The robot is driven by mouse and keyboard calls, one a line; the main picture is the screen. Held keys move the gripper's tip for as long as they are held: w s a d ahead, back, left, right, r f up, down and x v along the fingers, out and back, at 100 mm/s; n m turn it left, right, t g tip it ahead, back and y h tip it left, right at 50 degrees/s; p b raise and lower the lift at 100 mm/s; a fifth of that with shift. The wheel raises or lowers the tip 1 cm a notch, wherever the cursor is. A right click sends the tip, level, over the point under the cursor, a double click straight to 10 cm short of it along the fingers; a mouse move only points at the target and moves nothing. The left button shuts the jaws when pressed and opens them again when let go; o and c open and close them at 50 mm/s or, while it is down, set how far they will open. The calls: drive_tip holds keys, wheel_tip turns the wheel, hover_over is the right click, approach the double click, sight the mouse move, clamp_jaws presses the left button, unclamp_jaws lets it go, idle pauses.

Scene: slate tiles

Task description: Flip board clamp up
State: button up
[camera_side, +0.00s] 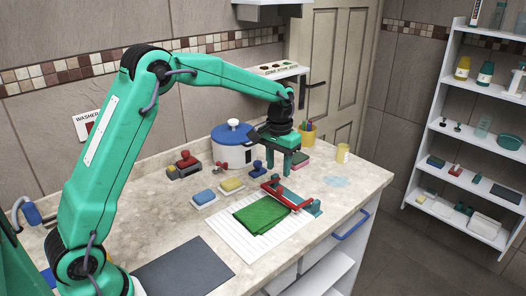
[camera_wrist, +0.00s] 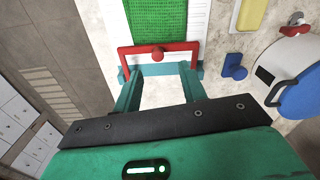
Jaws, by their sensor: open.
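The white ribbed board (camera_side: 228,234) lies on the counter with a folded green cloth (camera_side: 262,214) on it. The red clamp (camera_side: 290,197) is a bar frame low across the board's far end, beside the cloth's edge, with a teal mount (camera_side: 314,208) at its side. In the wrist view the clamp (camera_wrist: 183,46) has a round red knob (camera_wrist: 158,52) at its middle, and the cloth (camera_wrist: 160,18) lies beyond it. My gripper (camera_side: 287,174) is open and empty, close to the clamp. Its two teal fingers are apart in the wrist view (camera_wrist: 159,80); contact cannot be told.
Yellow (camera_side: 231,185) and blue (camera_side: 203,197) sponges on white trays, a blue stamp (camera_side: 257,168) and a blue-lidded white pot (camera_side: 232,145) stand left of and behind the board. A yellow cup (camera_side: 342,153) stands at right. A dark mat (camera_side: 182,268) lies in front.

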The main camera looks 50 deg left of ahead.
drive_tip(key=s+r+t, duration=0.1)
drive_tip(key=s+r, duration=0.3)
drive_tip(key=s, duration=0.3)
drive_tip(key=s+d+r+m+t, duration=0.1)
drive_tip(key=s+r, duration=0.3)
drive_tip(key=s, duration=0.4)
drive_tip(key=s+d+r+t, duration=0.1)
drive_tip(key=s+r+t, duration=0.1)
drive_tip(key=s+r, duration=0.3)
drive_tip(key=shift+s+d, duration=0.25)
drive_tip(key=shift+s, duration=0.9)
drive_tip(key=shift+w, duration=0.1)
drive_tip(key=w+f+m+g, duration=0.1)
drive_tip(key=w+f+m, duration=0.2)
drive_tip(key=w, duration=0.4)
drive_tip(key=w+a+f+m+g, duration=0.1)
drive_tip(key=w+f+m, duration=0.2)
drive_tip(key=w+f, duration=0.2)
drive_tip(key=w+a+f+m+g, duration=0.1)
drive_tip(key=w+f+m+g, duration=0.1)
drive_tip(key=w, duration=0.8)
wheel_tip(320, 180, down, 2)
drive_tip(key=shift+w+f+m, duration=0.1)
drive_tip(key=shift+f+m, duration=0.05)
drive_tip(key=shift+m, duration=0.65)
drive_tip(key=shift+w+f, duration=0.25)
drive_tip(key=shift+f, duration=0.05)
